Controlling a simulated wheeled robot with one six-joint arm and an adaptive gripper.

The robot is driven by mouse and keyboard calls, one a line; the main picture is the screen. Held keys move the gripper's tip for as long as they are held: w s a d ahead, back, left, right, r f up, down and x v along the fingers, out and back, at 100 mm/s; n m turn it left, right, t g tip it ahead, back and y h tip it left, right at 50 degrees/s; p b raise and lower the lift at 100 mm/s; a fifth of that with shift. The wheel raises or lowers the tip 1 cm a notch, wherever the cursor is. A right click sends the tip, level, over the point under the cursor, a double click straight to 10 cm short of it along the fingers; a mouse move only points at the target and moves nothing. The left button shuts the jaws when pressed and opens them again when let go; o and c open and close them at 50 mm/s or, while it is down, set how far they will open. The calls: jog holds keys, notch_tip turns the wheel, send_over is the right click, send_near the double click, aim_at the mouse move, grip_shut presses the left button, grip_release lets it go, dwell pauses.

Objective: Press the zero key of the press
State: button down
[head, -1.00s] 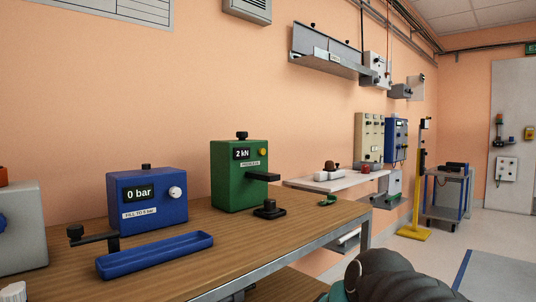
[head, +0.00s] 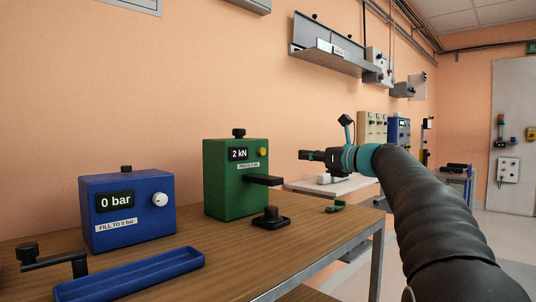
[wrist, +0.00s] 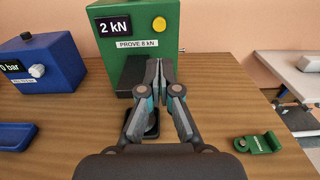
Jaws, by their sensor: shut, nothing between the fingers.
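The green press (head: 222,190) stands on the wooden bench, its display reading 2 kN. A round yellow key (head: 263,151) sits at the upper right of its front, and also shows in the wrist view (wrist: 159,24). No marking on the key is readable. A label (wrist: 138,44) below the display reads "PROVE 8 kN". My gripper (head: 302,155) is shut and empty, in the air to the right of the press in the head view. In the wrist view its fingertips (wrist: 159,64) appear below the yellow key, apart from it in the picture. The fingers partly hide the press's lower front.
A black arm (head: 264,180) juts from the press above a black pedestal (head: 270,217). A green bracket (wrist: 258,144) lies on the bench (wrist: 215,100) to the right. A blue box (head: 128,208) reading 0 bar and a blue tray (head: 130,275) are at left.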

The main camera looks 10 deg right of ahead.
aim_at(264, 151)
dwell(0.3)
jog(key=p+x, duration=0.2)
jog(key=x, duration=1.2)
jog(key=shift+w+a+r+p, duration=0.1)
jog(key=shift+a+p, duration=0.1)
jog(key=shift+p, duration=0.15)
jog(key=shift+w+a, duration=0.2)
jog(key=shift+w, duration=0.15)
jog(key=shift+w+p, duration=0.25)
jog(key=shift+p, duration=0.05)
jog(key=shift+a, duration=0.2)
jog(key=b+v, duration=0.2)
jog(key=v, duration=1.2)
jog(key=shift+d, duration=0.3)
